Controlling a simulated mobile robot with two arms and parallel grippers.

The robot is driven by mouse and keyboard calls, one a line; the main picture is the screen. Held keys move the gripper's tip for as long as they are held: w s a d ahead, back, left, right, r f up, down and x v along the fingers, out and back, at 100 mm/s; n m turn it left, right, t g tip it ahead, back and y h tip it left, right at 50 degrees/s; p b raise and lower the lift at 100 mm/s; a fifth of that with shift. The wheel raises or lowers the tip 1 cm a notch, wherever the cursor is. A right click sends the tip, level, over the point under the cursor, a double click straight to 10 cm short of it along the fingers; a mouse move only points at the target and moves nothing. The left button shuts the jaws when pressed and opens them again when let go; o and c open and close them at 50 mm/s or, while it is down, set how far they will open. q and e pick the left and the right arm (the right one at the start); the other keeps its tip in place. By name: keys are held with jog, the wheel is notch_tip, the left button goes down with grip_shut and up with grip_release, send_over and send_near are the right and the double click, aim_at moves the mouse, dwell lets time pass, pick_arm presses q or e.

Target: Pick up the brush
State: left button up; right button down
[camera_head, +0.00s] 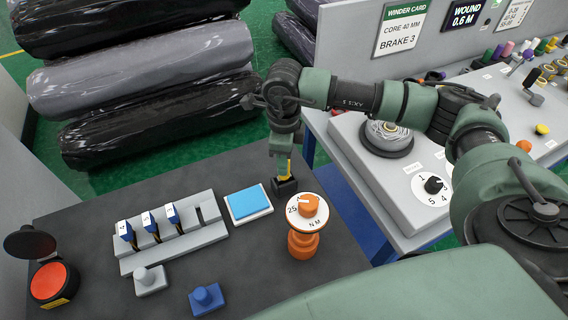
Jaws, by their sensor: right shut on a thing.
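My right gripper (283,160) reaches down over the dark table from the right and is shut on a small yellow and black piece (285,185), which looks like the brush. Its black lower end is at the table, close behind the orange dial; I cannot tell whether it touches the surface. The gripper covers its upper part. My left gripper is not in view.
A blue pad (248,203) lies left of the gripper. A grey rack (190,242) holds three blue-and-white pieces. An orange torque dial (307,206) stands in front. A red button (50,282) is at left. A grey control panel (400,200) stands right.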

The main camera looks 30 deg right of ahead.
notch_tip(320, 180, up, 20)
jog(key=b, duration=0.3)
jog(key=shift+f+b, duration=0.25)
jog(key=shift+b, duration=0.1)
